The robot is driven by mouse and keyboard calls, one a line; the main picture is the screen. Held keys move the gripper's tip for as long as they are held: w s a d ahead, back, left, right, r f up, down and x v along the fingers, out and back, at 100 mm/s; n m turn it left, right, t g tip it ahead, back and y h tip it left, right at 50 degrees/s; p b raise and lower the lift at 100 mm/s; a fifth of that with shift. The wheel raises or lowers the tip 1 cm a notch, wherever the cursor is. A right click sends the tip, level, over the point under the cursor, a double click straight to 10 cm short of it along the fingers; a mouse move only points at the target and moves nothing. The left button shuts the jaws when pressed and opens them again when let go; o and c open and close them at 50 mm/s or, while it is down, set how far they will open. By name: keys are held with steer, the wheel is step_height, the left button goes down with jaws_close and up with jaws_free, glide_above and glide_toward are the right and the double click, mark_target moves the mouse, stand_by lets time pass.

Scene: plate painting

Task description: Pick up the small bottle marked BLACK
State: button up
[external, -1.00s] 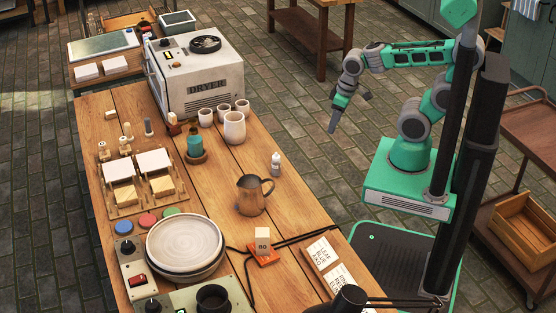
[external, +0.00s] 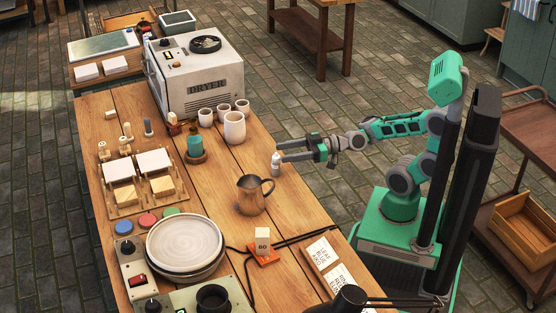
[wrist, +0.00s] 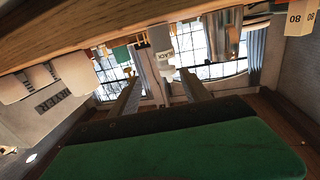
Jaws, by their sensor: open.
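The small white bottle (external: 276,166) stands upright near the right edge of the wooden table. In the wrist view, which looks upside down, the bottle (wrist: 163,55) hangs from the table at the top and shows the letters "ACK" of its label. My gripper (external: 283,152) reaches in from the right with its two fingers spread and level. The fingertips are right at the bottle's upper part; I cannot tell if they touch it. In the wrist view my gripper (wrist: 160,78) has one finger on each side of the bottle's line, with nothing clearly held.
A brown metal jug (external: 252,196) stands close in front of the bottle. Several pale cups (external: 235,129) and a teal jar (external: 195,146) stand behind it to the left. The dryer (external: 200,82) is at the far end. An orange stand (external: 264,256) with a block is nearer.

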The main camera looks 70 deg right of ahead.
mark_target(276, 163)
steer(key=shift+s+a+f+b, duration=0.1)
steer(key=shift+s+f+b, duration=0.1)
steer(key=shift+f, duration=0.4)
steer(key=shift+s+a+f+b, duration=0.1)
steer(key=shift+s+f+b, duration=0.1)
steer(key=shift+f, duration=0.4)
steer(key=shift+x, duration=0.9)
steer(key=x, duration=0.5)
steer(key=shift+w+a+f, duration=0.1)
steer(key=shift+a, duration=0.4)
jaws_close()
